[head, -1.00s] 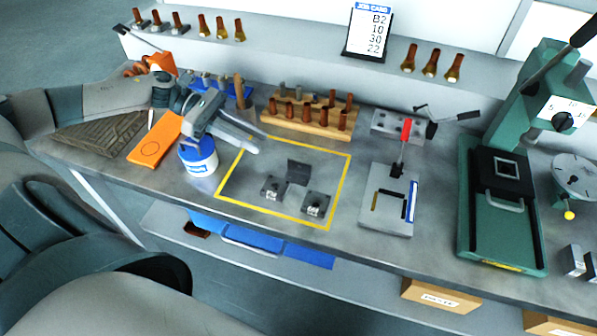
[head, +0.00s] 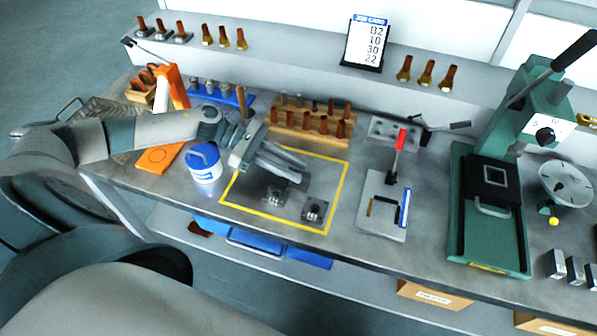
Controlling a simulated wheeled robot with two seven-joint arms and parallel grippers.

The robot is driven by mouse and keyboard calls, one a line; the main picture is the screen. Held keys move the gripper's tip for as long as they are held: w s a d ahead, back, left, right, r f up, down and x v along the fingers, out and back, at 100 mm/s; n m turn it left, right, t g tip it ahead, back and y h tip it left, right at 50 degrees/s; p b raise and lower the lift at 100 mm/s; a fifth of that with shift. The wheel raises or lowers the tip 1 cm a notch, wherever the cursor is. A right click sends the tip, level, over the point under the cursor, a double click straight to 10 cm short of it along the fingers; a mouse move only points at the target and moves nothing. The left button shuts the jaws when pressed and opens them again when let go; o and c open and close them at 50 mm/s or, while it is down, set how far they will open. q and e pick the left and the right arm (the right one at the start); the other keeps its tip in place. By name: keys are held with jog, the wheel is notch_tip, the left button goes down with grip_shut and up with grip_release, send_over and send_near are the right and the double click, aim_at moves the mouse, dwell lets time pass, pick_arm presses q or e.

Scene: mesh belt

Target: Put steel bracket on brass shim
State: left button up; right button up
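A dark angled piece, which looks like the steel bracket (head: 301,183), stands inside the yellow-taped square, behind two small clamp blocks. My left gripper (head: 303,171) reaches over the square from the left. Its two pale fingers are apart, with their tips over the bracket, hiding most of it. I cannot tell whether they touch it. I cannot make out the brass shim for certain. A thin yellowish strip (head: 370,207) shows on the pale fixture plate to the right of the square. My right gripper is not in view.
A blue-and-white tub (head: 204,163) stands close beside my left gripper. A wooden rack of copper-coloured pegs (head: 311,122) is behind the square. The fixture plate (head: 389,231) has a red-handled clamp (head: 399,142). A green press (head: 492,235) stands at right.

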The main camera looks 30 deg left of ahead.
aim_at(307, 172)
pick_arm(q)
jog(key=shift+x, duration=0.75)
jog(key=shift+w+d+p, duration=0.2)
jog(key=shift+d+p, duration=0.25)
jog(key=shift+p, duration=0.35)
jog(key=shift+w+d+f+p, duration=0.25)
jog(key=shift+w+d+p, duration=0.05)
jog(key=shift+d+p, duration=0.4)
jog(key=shift+p+x, duration=0.65)
jog(key=shift+x, duration=0.2)
jog(key=shift+w+d+f, duration=0.1)
jog(key=shift+d+f, duration=0.25)
jog(key=shift+f, duration=0.05)
grip_shut()
